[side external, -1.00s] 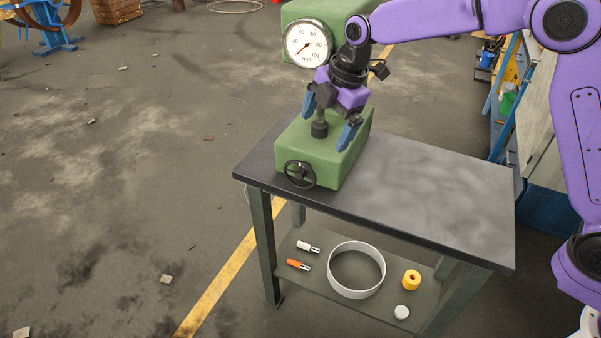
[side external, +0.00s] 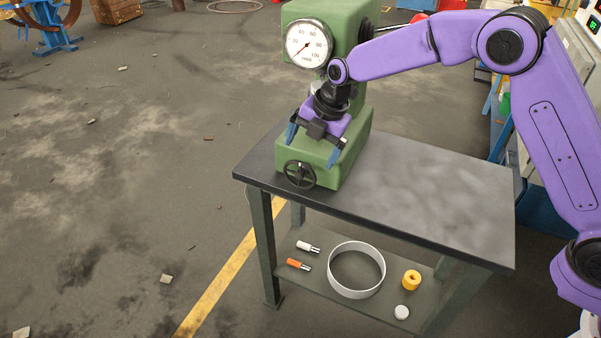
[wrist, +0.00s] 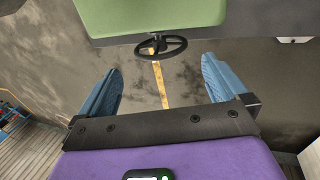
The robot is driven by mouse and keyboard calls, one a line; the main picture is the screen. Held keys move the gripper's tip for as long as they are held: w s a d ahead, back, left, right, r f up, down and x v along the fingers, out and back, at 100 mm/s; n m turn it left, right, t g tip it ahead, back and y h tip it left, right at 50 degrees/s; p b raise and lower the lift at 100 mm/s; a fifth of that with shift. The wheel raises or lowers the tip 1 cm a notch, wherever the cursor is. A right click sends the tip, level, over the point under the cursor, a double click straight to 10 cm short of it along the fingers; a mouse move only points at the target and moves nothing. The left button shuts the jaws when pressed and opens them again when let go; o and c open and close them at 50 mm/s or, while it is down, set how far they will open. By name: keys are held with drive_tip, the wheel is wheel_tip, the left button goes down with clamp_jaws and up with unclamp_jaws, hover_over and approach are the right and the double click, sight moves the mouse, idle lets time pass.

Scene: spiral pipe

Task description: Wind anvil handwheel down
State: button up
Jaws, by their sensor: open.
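The anvil handwheel (side external: 299,174) is a small black spoked wheel on the front face of the green tester's base (side external: 350,158). It also shows in the wrist view (wrist: 161,47), ahead of the fingers and between them. My gripper (side external: 312,148) is open, with its blue fingers spread wide and nothing between them. It is above and near the front of the green base, a little above the handwheel and apart from it. In the wrist view my gripper (wrist: 160,85) has both fingers in sight. The anvil is hidden behind my gripper in the side view.
A round dial gauge (side external: 308,44) sits on the tester's head above my wrist. The dark bench top (side external: 420,200) is clear to the right. The lower shelf holds a grey ring (side external: 357,270), a yellow part (side external: 411,280), a white disc (side external: 402,312) and two small handled tools.

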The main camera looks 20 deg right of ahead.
sight(295, 185)
drive_tip(key=x, duration=0.9)
drive_tip(key=shift+f, duration=0.3)
drive_tip(key=shift+w+a, duration=0.1)
drive_tip(key=c, duration=0.7)
